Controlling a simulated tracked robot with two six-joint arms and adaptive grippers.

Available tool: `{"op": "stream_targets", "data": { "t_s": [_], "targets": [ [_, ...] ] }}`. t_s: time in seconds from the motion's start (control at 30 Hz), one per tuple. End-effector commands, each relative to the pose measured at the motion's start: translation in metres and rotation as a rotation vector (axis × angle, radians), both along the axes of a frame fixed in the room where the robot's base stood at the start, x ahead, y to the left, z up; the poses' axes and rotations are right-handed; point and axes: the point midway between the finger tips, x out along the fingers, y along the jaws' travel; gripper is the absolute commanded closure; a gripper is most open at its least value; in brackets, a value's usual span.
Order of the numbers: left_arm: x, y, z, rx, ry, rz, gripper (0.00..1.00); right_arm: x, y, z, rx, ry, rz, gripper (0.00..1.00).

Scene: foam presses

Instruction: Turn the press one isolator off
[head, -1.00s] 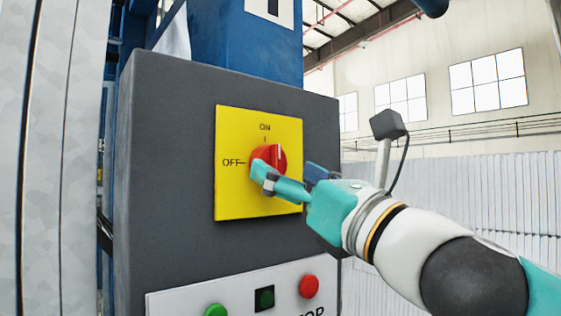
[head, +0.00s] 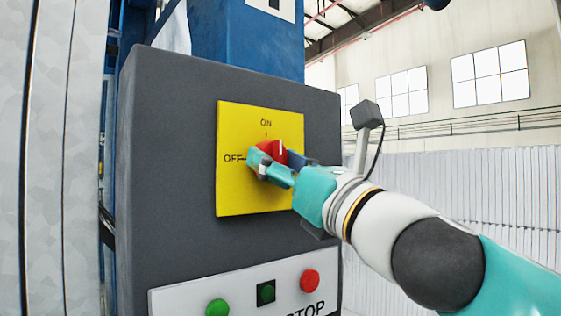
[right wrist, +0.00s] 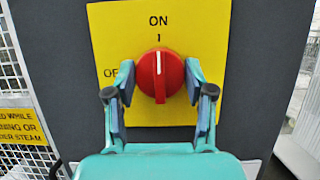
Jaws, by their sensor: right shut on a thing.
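The isolator is a yellow plate (head: 237,193) marked ON at the top and OFF at the left, with a round red knob (head: 274,148) in its middle. In the right wrist view the white line on the knob (right wrist: 159,84) points straight up to the ON mark. My right gripper (head: 277,160) is shut on the red knob, one finger on its left side and one on its right. In the head view the near finger hides the knob's lower left part. My left gripper is not in view.
The plate is on a dark grey box (head: 165,200) on a blue column (head: 255,50). Below it a white panel (head: 180,300) carries a green button (head: 217,307), a dark green square (head: 266,293) and a red button (head: 310,281). A pale metal panel (head: 45,160) stands at left.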

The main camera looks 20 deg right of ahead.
Motion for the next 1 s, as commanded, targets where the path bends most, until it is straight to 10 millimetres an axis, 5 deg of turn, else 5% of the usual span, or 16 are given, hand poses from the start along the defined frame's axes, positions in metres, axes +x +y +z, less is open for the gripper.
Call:
{"op": "stream_targets", "data": {
  "t_s": [0.47,1.0],
  "targets": [
    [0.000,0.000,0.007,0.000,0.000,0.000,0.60,0.001,-0.001,0.001,-0.121,-0.042,-0.010,0.81],
    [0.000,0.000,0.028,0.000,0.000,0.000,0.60,0.002,-0.001,0.003,-0.569,-0.206,-0.008,0.81]
  ]
}}
